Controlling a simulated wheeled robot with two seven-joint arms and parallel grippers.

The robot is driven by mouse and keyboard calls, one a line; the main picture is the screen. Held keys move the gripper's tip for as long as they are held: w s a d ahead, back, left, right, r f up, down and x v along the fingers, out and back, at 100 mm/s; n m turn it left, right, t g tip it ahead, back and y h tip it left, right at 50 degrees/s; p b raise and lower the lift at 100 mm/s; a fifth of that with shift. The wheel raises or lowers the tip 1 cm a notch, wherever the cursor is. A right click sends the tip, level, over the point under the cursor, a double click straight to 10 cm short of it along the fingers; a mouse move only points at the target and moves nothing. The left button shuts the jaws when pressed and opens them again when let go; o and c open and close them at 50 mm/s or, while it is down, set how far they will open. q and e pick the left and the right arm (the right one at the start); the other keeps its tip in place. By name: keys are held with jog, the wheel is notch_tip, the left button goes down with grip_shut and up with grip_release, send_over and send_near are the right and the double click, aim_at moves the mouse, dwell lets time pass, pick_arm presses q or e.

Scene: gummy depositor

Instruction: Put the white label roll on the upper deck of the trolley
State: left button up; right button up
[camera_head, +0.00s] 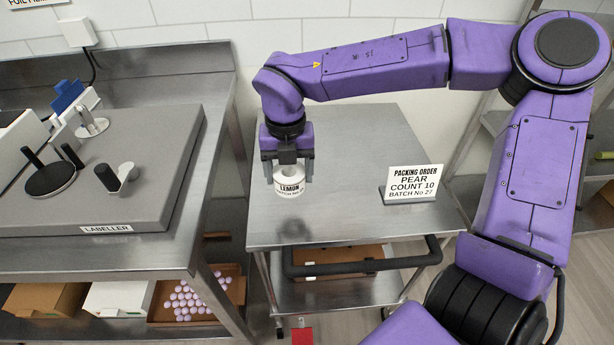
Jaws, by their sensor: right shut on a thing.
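The white label roll (289,184) has "LEMON" and smaller print on its side. My right gripper (287,172) points down with its fingers on either side of the roll and is shut on it. The roll is over the left part of the trolley's upper deck (345,150), a bare grey metal top. I cannot tell whether the roll touches the deck or hangs just above it. My left gripper is not in view.
A packing order sign (411,184) reading pear, count 10, stands at the deck's right side. The labeller (100,165) is on the bench to the left. The trolley's black handle (360,265) is at the front. The deck's middle and back are clear.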

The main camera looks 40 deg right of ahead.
jog(key=d+f, duration=0.2)
jog(key=f, duration=0.1)
jog(key=w+d+f, duration=0.1)
jog(key=f, duration=0.1)
jog(key=shift+d, duration=0.35)
jog(key=shift+f, duration=1.5)
jog(key=shift+a, duration=0.1)
jog(key=shift+s+f, duration=0.1)
jog(key=o, duration=1.5)
notch_tip(320, 180, up, 12)
jog(key=shift+p, duration=0.35)
